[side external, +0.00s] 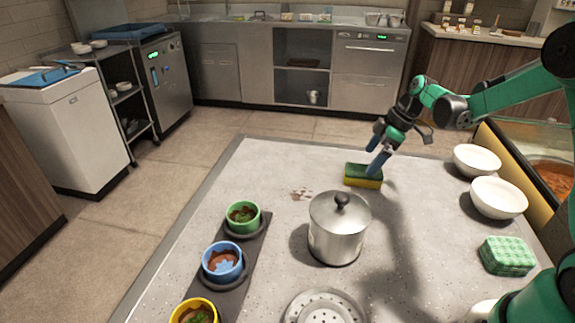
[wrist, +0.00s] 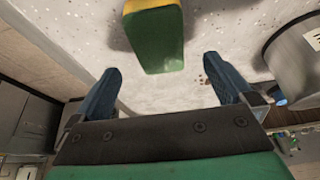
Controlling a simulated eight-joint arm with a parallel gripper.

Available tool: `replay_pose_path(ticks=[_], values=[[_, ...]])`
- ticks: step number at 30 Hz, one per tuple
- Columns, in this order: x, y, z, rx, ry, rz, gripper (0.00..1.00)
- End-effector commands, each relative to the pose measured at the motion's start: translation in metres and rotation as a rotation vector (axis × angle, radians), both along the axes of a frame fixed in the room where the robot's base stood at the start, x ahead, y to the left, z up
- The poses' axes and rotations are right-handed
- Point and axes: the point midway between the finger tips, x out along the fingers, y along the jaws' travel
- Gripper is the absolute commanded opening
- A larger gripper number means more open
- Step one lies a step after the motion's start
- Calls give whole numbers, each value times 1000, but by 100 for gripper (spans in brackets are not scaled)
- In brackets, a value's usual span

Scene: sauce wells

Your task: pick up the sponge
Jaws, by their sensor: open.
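The sponge (side external: 363,177) is a block with a dark green layer over a yellow one, lying on the pale speckled table near its far edge. In the wrist view the sponge (wrist: 155,38) shows ahead of the fingers, in the gap between their lines. My gripper (side external: 379,150) is right at the sponge in the side view, its blue fingers just above or beside it. I cannot tell there whether they touch it. In the wrist view my gripper (wrist: 166,84) is open, with its two blue fingers wide apart and nothing between the tips.
A steel pot with lid (side external: 338,232) stands in front of the sponge. White bowls (side external: 497,197) and a green checked block (side external: 508,256) are at right. Green, blue (side external: 222,262) and yellow cups stand at left. A reddish-brown stain (side external: 301,194) marks the table left of the sponge.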

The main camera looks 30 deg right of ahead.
Motion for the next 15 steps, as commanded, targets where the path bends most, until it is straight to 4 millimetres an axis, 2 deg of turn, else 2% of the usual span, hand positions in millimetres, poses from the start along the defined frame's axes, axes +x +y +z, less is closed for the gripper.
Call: replay_pose_path(ticks=[9, 15], values=[[12, 11, -38, 0, -2, 1, 100], [14, 15, -48, 0, -2, 1, 100]])
